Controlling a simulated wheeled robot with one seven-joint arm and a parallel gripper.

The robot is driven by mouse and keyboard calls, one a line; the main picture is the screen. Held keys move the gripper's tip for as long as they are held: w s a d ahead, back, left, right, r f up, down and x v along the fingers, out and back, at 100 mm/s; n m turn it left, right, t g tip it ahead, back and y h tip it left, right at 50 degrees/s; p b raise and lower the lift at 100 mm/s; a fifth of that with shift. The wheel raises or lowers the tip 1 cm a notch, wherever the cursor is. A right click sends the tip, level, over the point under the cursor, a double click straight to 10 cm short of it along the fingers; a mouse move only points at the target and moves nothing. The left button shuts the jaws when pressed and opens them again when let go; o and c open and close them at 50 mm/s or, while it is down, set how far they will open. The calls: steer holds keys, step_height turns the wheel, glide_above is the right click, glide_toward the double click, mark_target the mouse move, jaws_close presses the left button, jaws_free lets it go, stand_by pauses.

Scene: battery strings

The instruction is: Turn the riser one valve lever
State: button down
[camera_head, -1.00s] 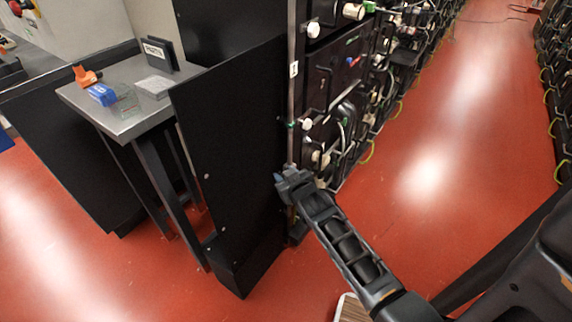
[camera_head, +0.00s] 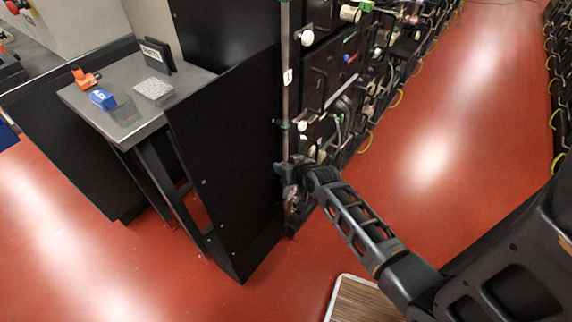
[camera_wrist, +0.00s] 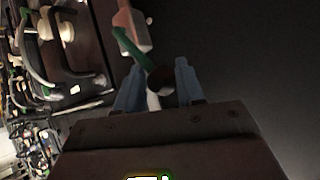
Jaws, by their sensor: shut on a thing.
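The riser pipe (camera_head: 285,60) stands upright at the front edge of the battery rack, with a small white label on it. A green fitting (camera_head: 283,126) sits on the pipe above my gripper (camera_head: 287,170). In the wrist view, a green lever (camera_wrist: 130,46) slants down from a pinkish block (camera_wrist: 134,22) towards the fingers. My gripper (camera_wrist: 158,74) is shut on the lever's dark, round-looking end (camera_wrist: 160,79). The fingers hide part of it, and in the head view the grip itself is too small to make out.
A black panel (camera_head: 225,150) stands close left of my gripper. Battery racks with cables line the right of the pipe. The red aisle floor (camera_head: 450,130) is clear.

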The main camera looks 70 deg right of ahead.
steer(key=shift+a+f, duration=0.3)
steer(key=c, duration=1.1)
jaws_free()
steer(key=o, duration=0.3)
steer(key=shift+d+r, duration=0.15)
steer(key=shift+r, duration=0.05)
steer(key=v, duration=0.7)
steer(key=shift+s+r, duration=0.2)
steer(key=shift+s, duration=0.1)
